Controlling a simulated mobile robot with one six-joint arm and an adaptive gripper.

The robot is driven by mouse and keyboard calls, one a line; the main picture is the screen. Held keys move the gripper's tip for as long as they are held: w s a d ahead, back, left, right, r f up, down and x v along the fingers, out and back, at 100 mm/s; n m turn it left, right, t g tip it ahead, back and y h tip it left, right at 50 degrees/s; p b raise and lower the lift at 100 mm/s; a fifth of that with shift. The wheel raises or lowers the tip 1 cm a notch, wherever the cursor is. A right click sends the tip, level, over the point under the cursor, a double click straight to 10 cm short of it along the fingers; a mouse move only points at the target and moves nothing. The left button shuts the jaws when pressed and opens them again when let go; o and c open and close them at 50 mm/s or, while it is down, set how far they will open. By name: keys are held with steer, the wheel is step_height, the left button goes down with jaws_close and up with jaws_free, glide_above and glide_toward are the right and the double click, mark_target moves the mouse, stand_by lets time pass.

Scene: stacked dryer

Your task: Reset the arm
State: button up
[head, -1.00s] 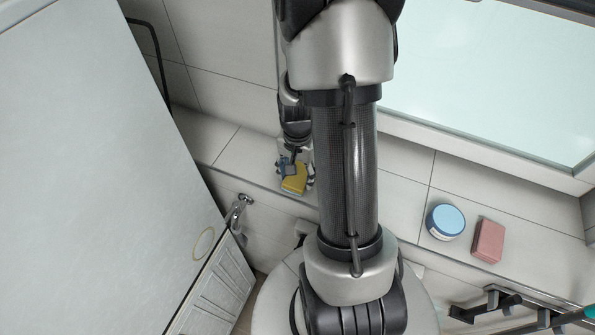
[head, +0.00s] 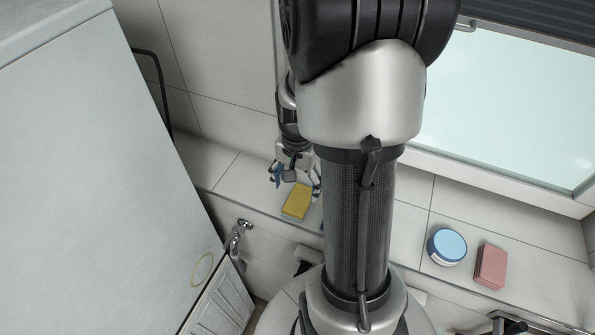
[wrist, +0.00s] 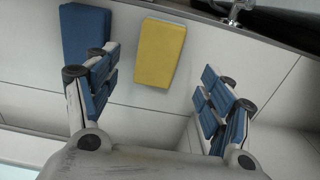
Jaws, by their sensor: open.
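My gripper (head: 294,178) is open and empty at the tiled ledge, left of my upright arm in the head view. Its two blue-padded fingers stand wide apart in the wrist view (wrist: 156,95). A yellow sponge-like block (head: 297,203) lies on the ledge just in front of the fingers and apart from them. In the wrist view the yellow block (wrist: 160,52) shows beyond and between the fingertips. A blue block (wrist: 86,36) lies left of it, partly behind the left finger; in the head view it is mostly hidden by my arm.
The tiled ledge (head: 405,195) also holds a round blue-lidded tub (head: 446,247) and a pink block (head: 491,266) at the right. A large white appliance (head: 100,180) stands close on the left. A metal tap (head: 238,236) is on the wall below the ledge. A window (head: 510,120) is behind.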

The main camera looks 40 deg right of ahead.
step_height(320, 180, up, 5)
steer(key=shift+r, duration=0.1)
steer(key=shift+a, duration=0.1)
steer(key=s+a+f+n+t+b, duration=0.1)
steer(key=s+a+f+n+b, duration=0.2)
steer(key=a+b, duration=0.3)
steer(key=s+a+f+n+t+b, duration=0.2)
steer(key=a+n+b, duration=0.4)
steer(key=b, duration=0.3)
steer(key=s+a+f+n+t+b, duration=0.1)
steer(key=s+a+f+n+b, duration=0.3)
steer(key=a+b, duration=0.3)
steer(key=shift+a+f+n+t+b, duration=0.3)
steer(key=shift+f+b, duration=0.05)
steer(key=shift+b, duration=0.4)
steer(key=shift+c, duration=0.3)
